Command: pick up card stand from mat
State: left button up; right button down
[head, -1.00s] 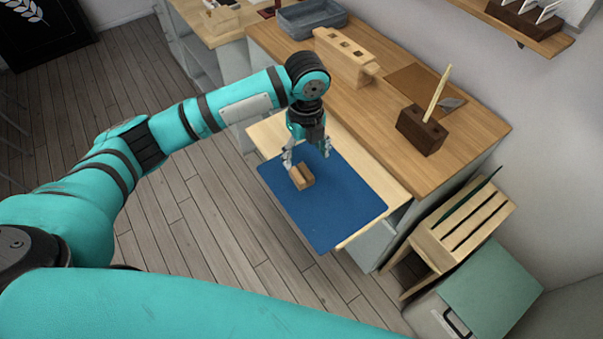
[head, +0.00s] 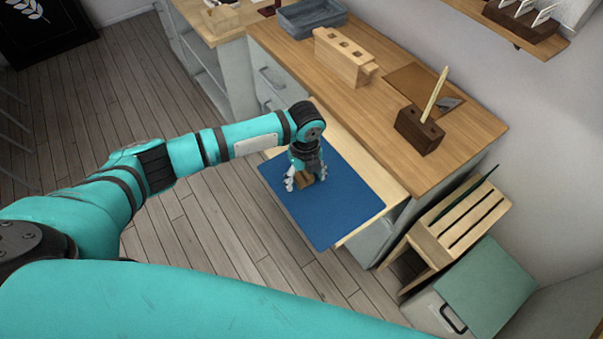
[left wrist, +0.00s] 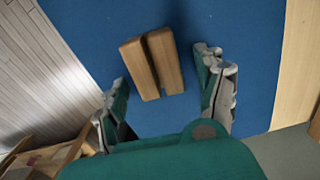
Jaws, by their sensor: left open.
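The card stand is a small brown wooden block with a slot along its middle. It lies on the blue mat (head: 335,212) in the head view, partly hidden by my gripper. In the left wrist view the card stand (left wrist: 141,68) shows whole, just beyond and between the fingertips. The mat (left wrist: 235,25) spreads around it there. My left gripper (head: 306,180) points down over the card stand (head: 304,180), its fingers apart on either side. In the left wrist view the open left gripper (left wrist: 165,85) is empty. My right gripper is not in view.
The mat lies on a pale wooden pull-out board (head: 377,197) below the worktop (head: 375,115). On the worktop stand a slotted wooden block (head: 343,58), a dark holder (head: 420,129) and a grey tray (head: 311,16). A slatted stool (head: 463,228) stands to the right.

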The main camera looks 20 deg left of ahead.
pick_arm(q)
jog(key=shift+c, duration=0.4)
jog(key=c, duration=1.2)
jog(key=shift+r, duration=0.15)
